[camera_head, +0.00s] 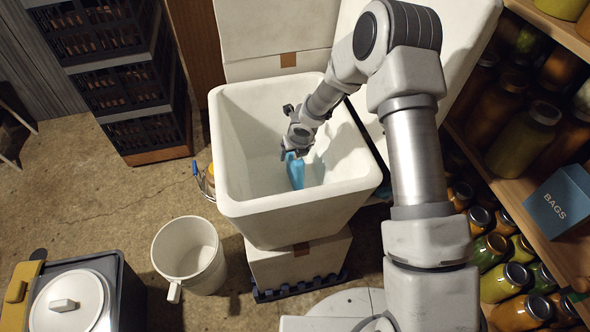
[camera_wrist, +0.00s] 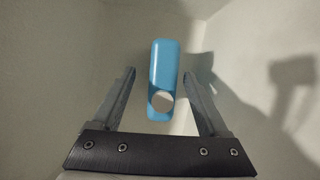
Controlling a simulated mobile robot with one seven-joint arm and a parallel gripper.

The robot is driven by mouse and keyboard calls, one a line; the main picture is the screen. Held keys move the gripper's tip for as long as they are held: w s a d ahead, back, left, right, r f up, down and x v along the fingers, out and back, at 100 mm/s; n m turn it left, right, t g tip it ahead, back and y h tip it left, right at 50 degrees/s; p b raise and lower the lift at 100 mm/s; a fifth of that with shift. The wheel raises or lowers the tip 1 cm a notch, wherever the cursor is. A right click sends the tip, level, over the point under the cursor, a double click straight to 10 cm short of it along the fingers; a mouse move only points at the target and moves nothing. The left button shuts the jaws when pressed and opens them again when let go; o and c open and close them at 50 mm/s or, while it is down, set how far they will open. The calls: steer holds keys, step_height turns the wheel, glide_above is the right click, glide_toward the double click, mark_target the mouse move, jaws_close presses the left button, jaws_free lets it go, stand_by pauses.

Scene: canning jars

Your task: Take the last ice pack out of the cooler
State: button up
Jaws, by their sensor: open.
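A blue ice pack (camera_head: 295,170) is inside the white cooler (camera_head: 230,208), low in its interior. In the wrist view the ice pack (camera_wrist: 164,75) is a rounded upright bar with a round pale spot near its lower end. My gripper (camera_head: 290,152) reaches down into the cooler above the ice pack. In the wrist view my gripper (camera_wrist: 160,75) is open, with one finger on each side of the ice pack and visible gaps between. I cannot tell how far the fingertips are above it. No other ice pack shows in the cooler.
The cooler stands on a white box (camera_head: 290,268). A white bucket (camera_head: 188,255) is to the left. Black crates (camera_head: 135,90) are stacked at the back left. Shelves of jars (camera_head: 520,140) and a blue box (camera_head: 558,200) line the right. Cooler walls surround my gripper.

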steer(key=b+x, duration=0.1)
steer(key=x, duration=0.1)
steer(key=b+x, duration=0.1)
steer(key=x, duration=0.2)
steer(key=shift+s+d+f, duration=0.15)
steer(key=shift+d, duration=0.1)
jaws_close()
